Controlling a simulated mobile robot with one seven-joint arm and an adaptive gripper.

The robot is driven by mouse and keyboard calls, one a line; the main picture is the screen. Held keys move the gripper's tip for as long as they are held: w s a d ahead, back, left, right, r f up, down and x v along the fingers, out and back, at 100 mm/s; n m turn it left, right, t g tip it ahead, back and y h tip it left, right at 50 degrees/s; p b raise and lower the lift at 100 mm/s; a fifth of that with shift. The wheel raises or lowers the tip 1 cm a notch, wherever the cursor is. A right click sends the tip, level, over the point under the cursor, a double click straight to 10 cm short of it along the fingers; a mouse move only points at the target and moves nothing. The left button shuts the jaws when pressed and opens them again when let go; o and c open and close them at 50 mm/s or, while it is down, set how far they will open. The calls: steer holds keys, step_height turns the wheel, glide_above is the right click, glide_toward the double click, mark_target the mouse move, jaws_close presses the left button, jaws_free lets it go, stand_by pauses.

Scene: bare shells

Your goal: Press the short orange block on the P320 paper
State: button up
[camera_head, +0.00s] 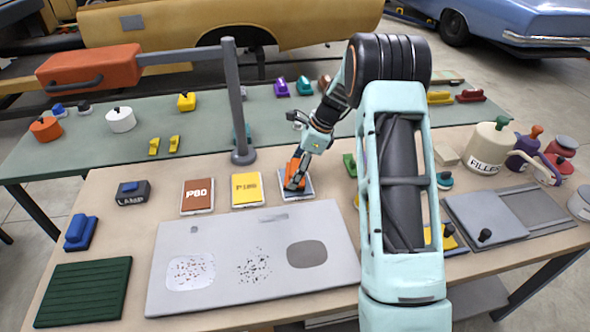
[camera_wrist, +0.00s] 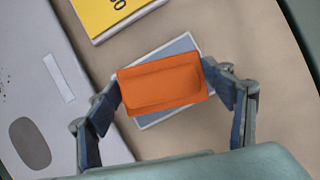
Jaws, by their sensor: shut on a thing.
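The short orange block (camera_head: 291,170) is between the fingers of my gripper (camera_head: 297,180), which is shut on it. In the wrist view the orange block (camera_wrist: 163,88) spans the gap between both fingertips (camera_wrist: 163,80). Below it lies a grey-blue paper pad (camera_head: 307,191); its corners show around the block in the wrist view (camera_wrist: 178,47). The block covers the middle of the pad, and any printed label is hidden. The block looks on or just above the pad; I cannot tell if it touches.
A yellow pad (camera_head: 247,189) and a brown P80 pad (camera_head: 197,196) lie to the left. A grey panel (camera_head: 215,238) with marked patches lies in front. A grey post (camera_head: 236,110) stands behind. A FILLER can (camera_head: 488,150) stands at right.

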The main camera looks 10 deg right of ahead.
mark_target(295, 166)
steer(key=shift+f, duration=0.45)
stand_by(1.1)
steer(key=shift+r, duration=0.1)
steer(key=shift+r+p, duration=2.5)
steer(key=shift+r, duration=1)
steer(key=s+r+n+g+h, duration=0.2)
steer(key=s+n+g+h, duration=0.2)
steer(key=s+n, duration=1.4)
steer(key=n+g, duration=0.1)
steer(key=n, duration=0.2)
steer(key=shift+g, duration=0.4)
